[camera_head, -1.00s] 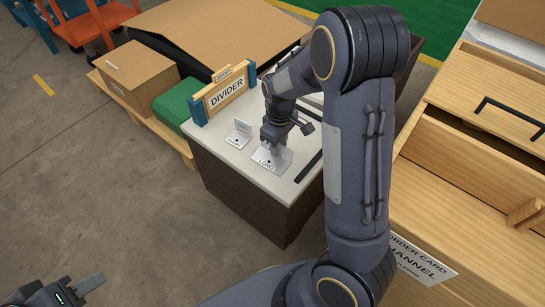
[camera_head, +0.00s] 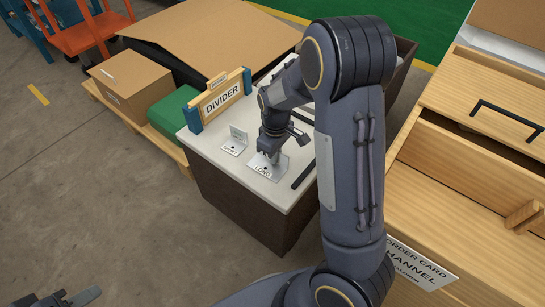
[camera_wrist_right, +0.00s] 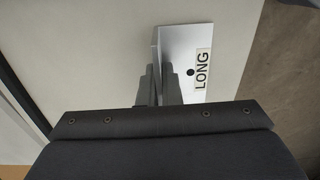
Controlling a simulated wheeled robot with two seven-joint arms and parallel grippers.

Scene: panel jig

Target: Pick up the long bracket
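The long bracket (camera_head: 270,169) is a grey metal L-shaped piece with a LONG label on its flat foot. It rests on the pale top of a dark cabinet (camera_head: 214,165). In the right wrist view the bracket (camera_wrist_right: 188,52) shows its flat foot, a dark hole and an upright flange. My right gripper (camera_head: 268,154) points down at it, and its fingers (camera_wrist_right: 158,85) are close together with the flange between them, seemingly pressed on it. The fingers hide part of the flange. My left gripper (camera_head: 85,297) is at the bottom left, mostly cut off by the frame.
A smaller bracket (camera_head: 235,143) stands just left of the long one. A DIVIDER sign (camera_head: 222,98) in a wood and blue frame stands behind. A black strip (camera_head: 303,174) lies to the right. A wooden drawer unit (camera_head: 440,200) is farther right.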

